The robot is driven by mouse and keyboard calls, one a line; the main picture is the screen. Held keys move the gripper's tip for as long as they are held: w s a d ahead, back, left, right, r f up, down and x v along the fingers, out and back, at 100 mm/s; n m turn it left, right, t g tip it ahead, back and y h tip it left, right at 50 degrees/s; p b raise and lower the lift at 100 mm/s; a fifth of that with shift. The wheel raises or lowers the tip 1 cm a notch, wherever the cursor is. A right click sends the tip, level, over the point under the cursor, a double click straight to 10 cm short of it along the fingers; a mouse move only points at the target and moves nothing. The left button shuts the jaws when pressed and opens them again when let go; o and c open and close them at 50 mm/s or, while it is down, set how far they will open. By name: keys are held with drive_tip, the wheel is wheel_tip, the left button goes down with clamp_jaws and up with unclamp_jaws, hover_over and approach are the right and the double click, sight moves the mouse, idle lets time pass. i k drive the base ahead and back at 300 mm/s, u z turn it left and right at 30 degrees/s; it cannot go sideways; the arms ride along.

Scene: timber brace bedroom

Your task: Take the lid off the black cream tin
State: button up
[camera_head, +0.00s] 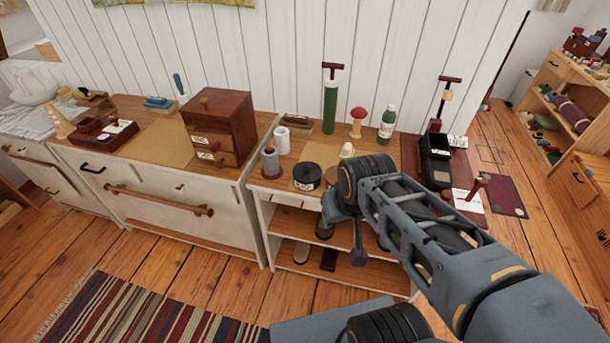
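The black cream tin (307,176) is a low round black tin with a pale label on its front. It stands on the top of the low white shelf unit, near the front edge, with its dark top in place. My gripper (344,226) is to the right of the tin and nearer to me, by the shelf's front edge, apart from the tin as far as I can see. My wrist and forearm come in from the lower right and hide part of the shelf top. The fingers are small and partly overlapped, so their opening is unclear.
Left of the tin stand a grey-and-red bottle-like item (270,163) and a white cylinder (282,141). Behind are a green pump (330,104), a red-topped mushroom shape (357,121) and a green bottle (387,122). A small cream cone (347,150) is close right.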

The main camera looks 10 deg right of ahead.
sight(306, 172)
drive_tip(key=k, duration=0.65)
drive_tip(key=u, duration=0.6)
drive_tip(key=i, duration=1)
drive_tip(key=z, duration=0.55)
